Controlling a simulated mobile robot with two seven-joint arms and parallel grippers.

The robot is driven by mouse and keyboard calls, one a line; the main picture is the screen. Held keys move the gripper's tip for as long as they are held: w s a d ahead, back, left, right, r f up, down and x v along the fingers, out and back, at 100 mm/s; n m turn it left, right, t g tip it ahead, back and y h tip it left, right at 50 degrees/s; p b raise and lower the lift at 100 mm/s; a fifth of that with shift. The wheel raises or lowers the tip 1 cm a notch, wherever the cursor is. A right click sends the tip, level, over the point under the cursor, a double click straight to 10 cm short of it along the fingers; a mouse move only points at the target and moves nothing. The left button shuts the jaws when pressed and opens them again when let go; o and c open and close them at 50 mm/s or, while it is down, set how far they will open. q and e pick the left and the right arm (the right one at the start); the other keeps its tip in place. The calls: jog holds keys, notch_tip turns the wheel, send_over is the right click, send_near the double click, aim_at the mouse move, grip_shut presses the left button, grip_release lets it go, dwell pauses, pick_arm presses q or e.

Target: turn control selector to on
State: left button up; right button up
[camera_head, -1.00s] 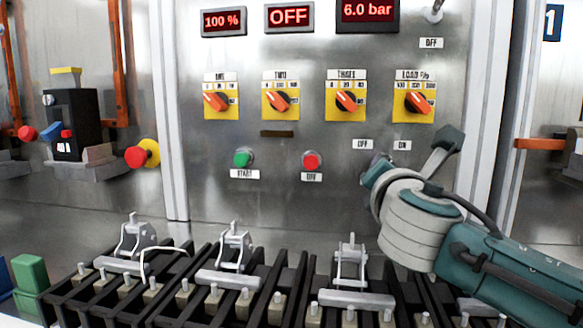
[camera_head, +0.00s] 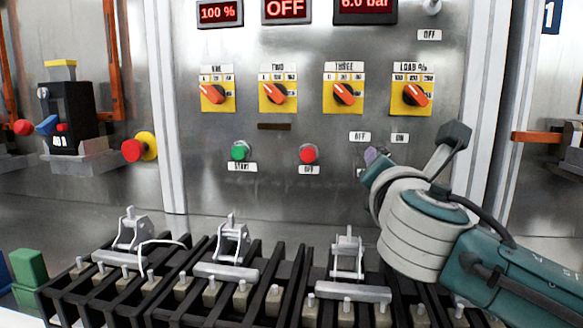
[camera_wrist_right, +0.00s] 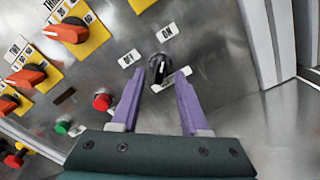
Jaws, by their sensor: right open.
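The control selector (camera_wrist_right: 158,68) is a black rotary knob on the steel panel, between the OFF label (camera_wrist_right: 129,58) and the ON label (camera_wrist_right: 167,32) in the right wrist view. Its pale pointer line looks to be aimed roughly between the labels; I cannot tell its exact setting. My right gripper (camera_wrist_right: 158,82) is open, with its two purple fingers on either side of the knob's lower edge. I cannot tell if they touch it. My left gripper is out of view.
A red button (camera_head: 308,154) and a green START button (camera_head: 240,151) sit left of the selector. Several orange selectors on yellow plates (camera_head: 411,107) are above. Black busbars with metal clamps (camera_head: 348,256) lie below the panel.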

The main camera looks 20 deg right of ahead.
jog(key=v, duration=0.7)
jog(key=shift+s+a, duration=0.25)
jog(key=shift+s, duration=0.05)
